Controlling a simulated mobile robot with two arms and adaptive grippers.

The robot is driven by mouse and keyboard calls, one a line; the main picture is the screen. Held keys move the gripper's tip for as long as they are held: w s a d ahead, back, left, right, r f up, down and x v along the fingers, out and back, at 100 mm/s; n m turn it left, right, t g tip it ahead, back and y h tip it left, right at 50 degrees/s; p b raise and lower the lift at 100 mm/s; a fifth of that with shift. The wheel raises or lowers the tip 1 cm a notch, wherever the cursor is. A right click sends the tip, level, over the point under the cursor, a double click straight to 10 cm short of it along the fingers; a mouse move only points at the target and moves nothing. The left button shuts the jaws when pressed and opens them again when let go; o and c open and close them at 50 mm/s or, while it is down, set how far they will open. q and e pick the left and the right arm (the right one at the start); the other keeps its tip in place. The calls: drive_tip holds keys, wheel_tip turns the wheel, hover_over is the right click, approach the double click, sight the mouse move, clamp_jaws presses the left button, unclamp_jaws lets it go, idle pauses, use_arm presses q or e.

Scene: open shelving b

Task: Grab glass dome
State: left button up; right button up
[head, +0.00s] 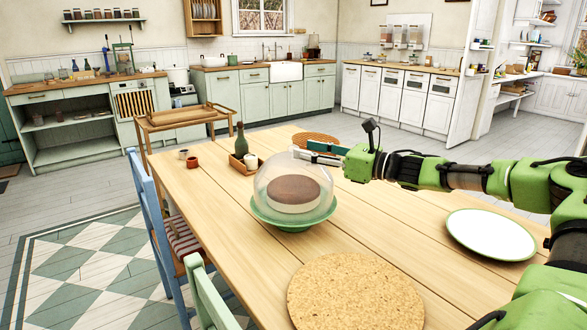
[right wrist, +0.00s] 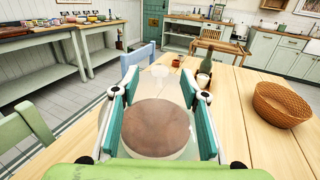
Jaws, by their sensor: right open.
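The clear glass dome (head: 277,185) stands over a brown-topped cake (head: 295,190) on a green stand (head: 292,221) on the wooden table. My right gripper (head: 316,153) is at the upper right side of the dome in the head view. In the right wrist view its teal-padded fingers (right wrist: 160,98) are spread wide, with the cake and the dome's pale knob (right wrist: 160,72) showing between them. The gripper is open and empty. I cannot tell whether the fingers touch the glass. My left gripper is not in view.
A tray with a dark bottle (head: 241,141) and a white cup (head: 251,161) stands behind the dome. A woven basket (right wrist: 282,104) is nearby. A cork mat (head: 354,291) and a white plate (head: 491,234) lie on the table. Chairs line its left side.

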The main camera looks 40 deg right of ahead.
sight(293, 146)
drive_tip(key=shift+p+x, duration=0.4)
drive_tip(key=shift+x, duration=1.2)
drive_tip(key=shift+w+d+f, duration=0.1)
drive_tip(key=shift+f, duration=0.15)
drive_tip(key=shift+w+b, duration=0.3)
drive_tip(key=shift+b, duration=0.1)
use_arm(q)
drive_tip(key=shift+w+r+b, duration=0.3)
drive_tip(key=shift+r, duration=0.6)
use_arm(e)
drive_tip(key=shift+w+a+r, duration=0.2)
drive_tip(key=shift+w+a, duration=0.15)
drive_tip(key=shift+w, duration=0.25)
clamp_jaws()
drive_tip(key=shift+r, duration=0.2)
